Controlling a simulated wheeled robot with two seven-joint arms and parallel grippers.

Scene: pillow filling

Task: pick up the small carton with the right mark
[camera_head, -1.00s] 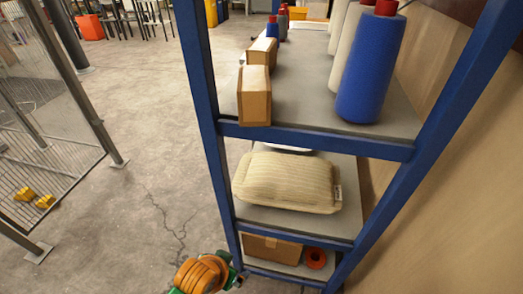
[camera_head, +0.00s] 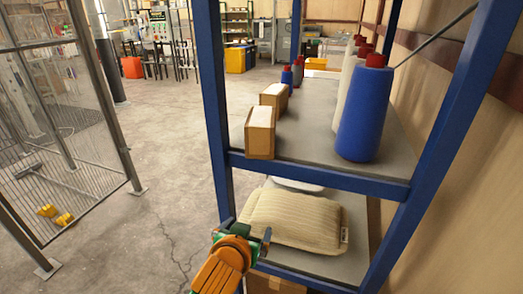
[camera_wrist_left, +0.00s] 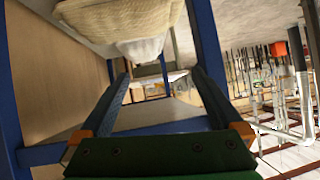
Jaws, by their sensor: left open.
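Two small brown cartons stand on the upper shelf's left edge: a nearer one (camera_head: 260,133) and one behind it (camera_head: 274,96). Their tops look pale, and I cannot make out a mark on either. My left gripper (camera_head: 246,234) is low in the head view, by the front left post at about the height of the pillow shelf. It is below the cartons and apart from them. In the left wrist view its two fingers (camera_wrist_left: 162,85) are spread with nothing held between them. No carton is clear in that view. My right gripper is out of view.
A beige pillow (camera_head: 292,219) lies on the middle shelf. A large blue spool (camera_head: 364,115) with a red top stands on the upper shelf's right, with pale spools behind. Blue posts (camera_head: 212,80) frame the rack. Mesh fencing (camera_head: 60,130) stands left; floor between is clear.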

